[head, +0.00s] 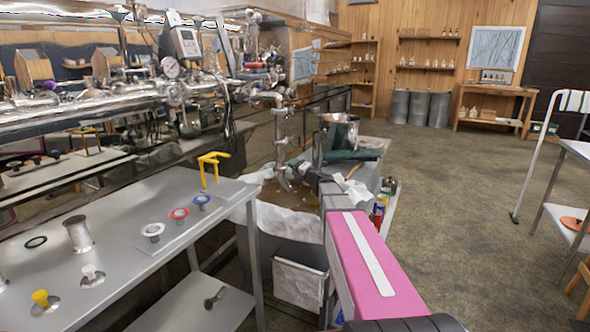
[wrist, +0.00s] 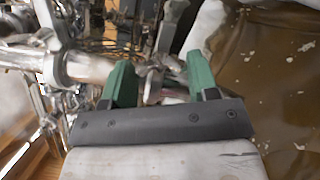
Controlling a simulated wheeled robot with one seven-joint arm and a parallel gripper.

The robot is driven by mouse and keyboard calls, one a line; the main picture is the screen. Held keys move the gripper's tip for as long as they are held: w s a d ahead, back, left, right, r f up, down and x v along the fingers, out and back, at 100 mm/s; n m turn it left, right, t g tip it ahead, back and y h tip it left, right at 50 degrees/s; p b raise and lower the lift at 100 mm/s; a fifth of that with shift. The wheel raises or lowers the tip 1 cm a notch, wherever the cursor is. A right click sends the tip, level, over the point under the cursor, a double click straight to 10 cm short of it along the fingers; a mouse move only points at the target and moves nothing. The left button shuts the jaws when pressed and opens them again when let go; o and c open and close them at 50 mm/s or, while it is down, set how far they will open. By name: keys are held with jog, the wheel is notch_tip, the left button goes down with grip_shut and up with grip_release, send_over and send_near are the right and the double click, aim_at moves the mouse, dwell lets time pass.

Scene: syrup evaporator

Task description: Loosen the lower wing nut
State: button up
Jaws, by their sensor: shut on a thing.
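My gripper (wrist: 160,68) shows in the wrist view with two green fingers on a dark bar. The fingers stand apart, shut on a small metal piece (wrist: 153,86) between them, which looks like the lower wing nut; its wings are too small and blurred to make out. A shiny steel pipe (wrist: 92,68) with a clamp-like collar runs in from the left of the fingers. In the head view, the vertical steel pipe (head: 281,135) ends in a bent lower outlet beside the end of my pink arm. The wing nut and my fingertips cannot be made out clearly there.
A steel table (head: 130,235) at the left holds a spool-shaped fitting (head: 78,234), several gaskets and a yellow clamp (head: 212,167). A steel funnel-like vessel (head: 338,132) stands behind my arm. The floor (head: 450,190) at the right is open.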

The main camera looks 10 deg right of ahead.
jog(key=o, duration=0.9)
jog(key=shift+o, duration=0.2)
jog(key=v, duration=1)
jog(key=shift+s+d, duration=0.2)
jog(key=shift+s, duration=0.15)
jog(key=shift+f, duration=0.1)
